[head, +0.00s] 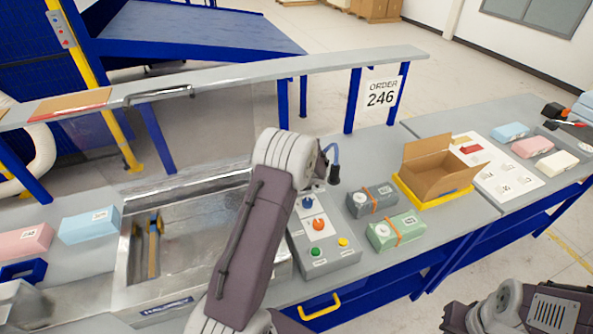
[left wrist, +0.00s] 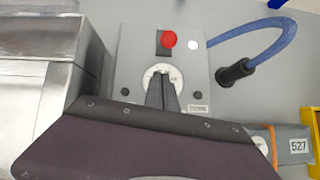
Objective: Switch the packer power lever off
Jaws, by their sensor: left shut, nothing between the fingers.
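In the left wrist view a grey control panel (left wrist: 130,48) carries a red-knobbed lever (left wrist: 168,40) at a black slot. A round white dial (left wrist: 149,74) with small markings sits below it in the picture. My left gripper (left wrist: 161,82) is shut and empty, its dark fingertips over the dial, just below the red knob. I cannot tell whether they touch the panel. In the head view my left arm hides the lever and gripper. A grey button box (head: 328,254) with blue and orange knobs and green and yellow buttons shows beside the arm.
A blue cable with a black plug (left wrist: 235,72) lies right of the panel. A metal tray machine (head: 190,215) stands left. Strapped grey (head: 372,200) and green (head: 396,230) packs and an open carton (head: 436,170) stand right. My right arm shows at lower right.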

